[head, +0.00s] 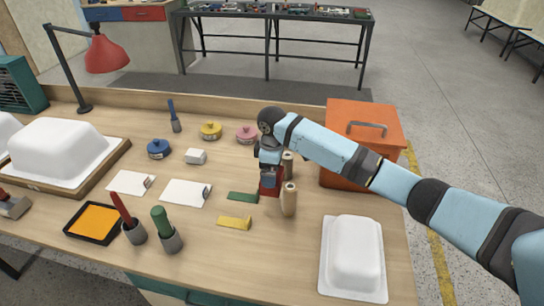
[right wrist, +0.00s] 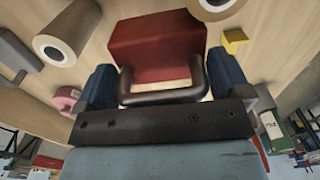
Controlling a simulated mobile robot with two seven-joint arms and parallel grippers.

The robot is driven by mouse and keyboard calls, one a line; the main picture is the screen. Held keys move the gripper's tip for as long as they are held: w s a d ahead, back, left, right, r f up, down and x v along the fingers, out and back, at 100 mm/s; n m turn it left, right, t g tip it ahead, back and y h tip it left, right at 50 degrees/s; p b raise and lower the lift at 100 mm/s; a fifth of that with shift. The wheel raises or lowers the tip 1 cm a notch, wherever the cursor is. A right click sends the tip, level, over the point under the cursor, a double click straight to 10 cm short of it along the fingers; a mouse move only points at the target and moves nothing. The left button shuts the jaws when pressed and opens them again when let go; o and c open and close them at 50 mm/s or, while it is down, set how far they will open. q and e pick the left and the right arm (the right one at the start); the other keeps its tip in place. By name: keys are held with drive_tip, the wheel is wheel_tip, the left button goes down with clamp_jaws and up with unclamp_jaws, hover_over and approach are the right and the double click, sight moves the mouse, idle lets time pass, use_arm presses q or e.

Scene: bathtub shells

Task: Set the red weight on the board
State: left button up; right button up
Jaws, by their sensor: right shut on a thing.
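The red weight (head: 269,187) is a dark red block with a dark loop handle. It is partly hidden by my right gripper (head: 268,160) in the head view. In the right wrist view the weight (right wrist: 155,48) and its handle lie between the two blue fingers of the gripper (right wrist: 160,90), which is shut on the handle. I cannot tell whether the weight touches the table. A brown wooden board (head: 92,181) lies at the left of the table with a large white tub shell (head: 60,150) on it. The left gripper is not in view.
Cardboard tubes (head: 289,200) stand close beside the weight. Green (head: 243,197) and yellow (head: 234,222) blocks lie left of it. An orange box (head: 345,150) and white shell (head: 353,260) are right.

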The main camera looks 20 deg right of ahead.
drive_tip(key=shift+w+f, duration=0.1)
drive_tip(key=shift+f, duration=2.35)
drive_tip(key=o, duration=1.5)
drive_tip(key=shift+f, duration=0.25)
drive_tip(key=shift+c, duration=0.2)
drive_tip(key=shift+s+r, duration=0.1)
drive_tip(key=shift+s, duration=0.1)
drive_tip(key=shift+r, duration=0.15)
